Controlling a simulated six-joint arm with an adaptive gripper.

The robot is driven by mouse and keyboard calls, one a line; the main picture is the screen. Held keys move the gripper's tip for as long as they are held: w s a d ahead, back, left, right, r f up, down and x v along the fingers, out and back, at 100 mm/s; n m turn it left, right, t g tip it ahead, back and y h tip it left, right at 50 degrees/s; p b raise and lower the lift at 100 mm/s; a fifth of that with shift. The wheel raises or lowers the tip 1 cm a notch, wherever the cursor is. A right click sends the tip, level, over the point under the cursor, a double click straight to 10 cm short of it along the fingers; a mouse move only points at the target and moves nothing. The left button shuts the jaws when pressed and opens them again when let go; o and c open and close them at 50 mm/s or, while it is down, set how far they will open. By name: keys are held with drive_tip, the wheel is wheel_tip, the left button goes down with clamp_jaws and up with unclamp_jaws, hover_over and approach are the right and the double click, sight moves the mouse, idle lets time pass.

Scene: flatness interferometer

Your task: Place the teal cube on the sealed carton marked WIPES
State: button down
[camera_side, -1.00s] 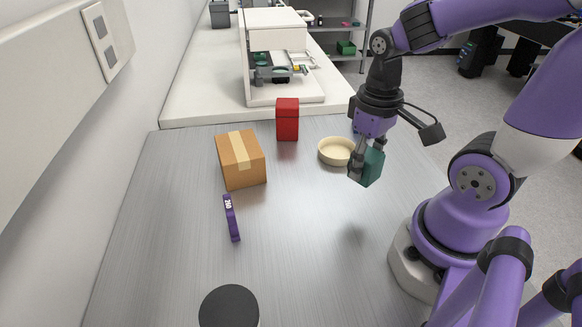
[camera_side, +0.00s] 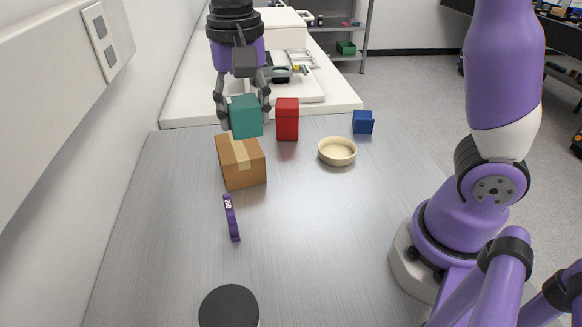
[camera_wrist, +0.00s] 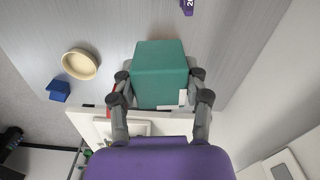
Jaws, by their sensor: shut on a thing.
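The teal cube (camera_side: 246,116) is between the fingers of my gripper (camera_side: 243,108), which is shut on it. In the side view the cube is up in the air, overlapping the far top part of the brown taped carton (camera_side: 241,168). I cannot tell the exact gap between them. No WIPES marking can be read on the carton's visible faces. In the wrist view the teal cube (camera_wrist: 161,72) fills the space between the fingers of my gripper (camera_wrist: 160,92), and the carton is hidden there.
A red box (camera_side: 287,119), a cream round dish (camera_side: 337,151) and a blue object (camera_side: 363,122) stand right of the carton. A purple marked piece (camera_side: 231,218) and a black-topped round thing (camera_side: 229,306) are nearer the camera. The table's middle right is clear.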

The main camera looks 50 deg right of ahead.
drive_tip(key=w+a+m, duration=0.1)
drive_tip(key=w+a, duration=0.2)
drive_tip(key=w, duration=0.1)
hover_over(238, 145)
drive_tip(key=shift+m, duration=0.3)
wheel_tip(238, 145, down, 6)
drive_tip(key=shift+s+a+f, duration=0.1)
drive_tip(key=shift+f, duration=2.2)
drive_tip(key=shift+f, duration=0.1)
drive_tip(key=shift+c, duration=1.5)
unclamp_jaws()
